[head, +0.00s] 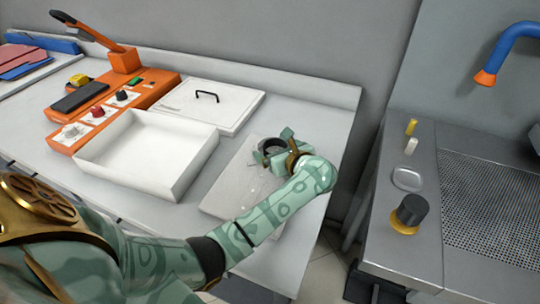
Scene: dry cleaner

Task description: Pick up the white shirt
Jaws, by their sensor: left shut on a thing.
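The white shirt (224,194) looks like a flat, folded, pale rectangle lying on the white counter, to the right of the white open tray. My left gripper (270,154) is over the shirt's far right part and is shut on it. My left forearm crosses in front and hides the near right part of the shirt. My right gripper is not in view.
A white open tray (120,173) stands left of the shirt. Behind it are an orange press machine (152,84) and a white lid with a black handle (225,105). A grey perforated table (408,255) stands at the right across a floor gap. Blue and red folded items (22,62) lie far left.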

